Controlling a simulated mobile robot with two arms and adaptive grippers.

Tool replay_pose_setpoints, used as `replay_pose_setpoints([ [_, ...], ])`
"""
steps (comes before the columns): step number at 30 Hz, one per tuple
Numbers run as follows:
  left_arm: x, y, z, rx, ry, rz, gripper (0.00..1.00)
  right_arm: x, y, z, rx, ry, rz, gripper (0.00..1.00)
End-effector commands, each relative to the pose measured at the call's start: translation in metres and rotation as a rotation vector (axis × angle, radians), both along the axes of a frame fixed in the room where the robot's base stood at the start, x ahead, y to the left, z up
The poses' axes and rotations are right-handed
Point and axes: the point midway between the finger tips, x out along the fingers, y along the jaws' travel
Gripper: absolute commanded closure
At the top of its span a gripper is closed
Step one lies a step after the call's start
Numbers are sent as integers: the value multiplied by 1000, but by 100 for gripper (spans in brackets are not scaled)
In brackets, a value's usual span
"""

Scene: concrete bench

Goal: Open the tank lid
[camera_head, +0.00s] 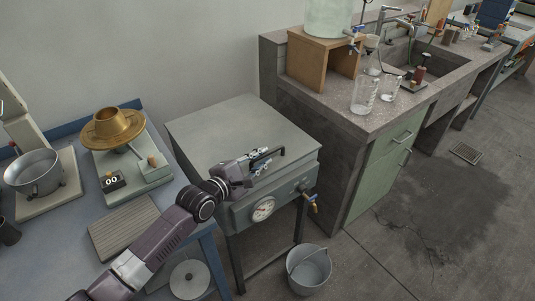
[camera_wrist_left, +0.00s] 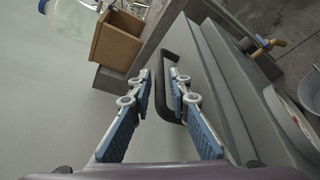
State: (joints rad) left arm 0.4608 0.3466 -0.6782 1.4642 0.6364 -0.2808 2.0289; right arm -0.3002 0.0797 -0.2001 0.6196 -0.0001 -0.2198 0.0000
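The grey metal tank (camera_head: 285,190) stands in the middle of the head view with its flat lid (camera_head: 225,128) closed. A dark bar handle (camera_head: 281,152) is on the lid near its front edge. My left gripper (camera_head: 262,160) is at this handle, with its fingers apart. In the left wrist view the handle (camera_wrist_left: 161,82) passes between the two blue-padded fingers (camera_wrist_left: 160,80). The right finger overlaps the handle's loop; I cannot tell whether either finger touches it. My right gripper is not in view.
A gauge (camera_head: 263,209) and a brass tap (camera_head: 310,200) are on the tank's front. A bucket (camera_head: 309,270) stands on the floor below. A concrete bench (camera_head: 345,110) with glassware is at right. A blue table (camera_head: 40,245) with scales is at left.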

Motion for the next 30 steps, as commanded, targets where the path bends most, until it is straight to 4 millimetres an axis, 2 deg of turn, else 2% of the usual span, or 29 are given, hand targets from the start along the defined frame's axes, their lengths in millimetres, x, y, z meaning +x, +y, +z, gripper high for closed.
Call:
replay_pose_setpoints([
  [8, 22, -15, -6, 0, -1, 0, 83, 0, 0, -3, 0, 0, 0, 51],
  [19, 25, -18, -6, 0, 0, 0, 83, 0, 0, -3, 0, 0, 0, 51],
  [20, 25, -18, -6, 0, 0, 0, 84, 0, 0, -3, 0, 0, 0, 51],
  [24, 25, -17, -6, 0, 0, 0, 99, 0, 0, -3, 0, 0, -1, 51],
  [30, 25, -17, -7, 0, 0, 0, 100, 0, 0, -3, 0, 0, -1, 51],
])
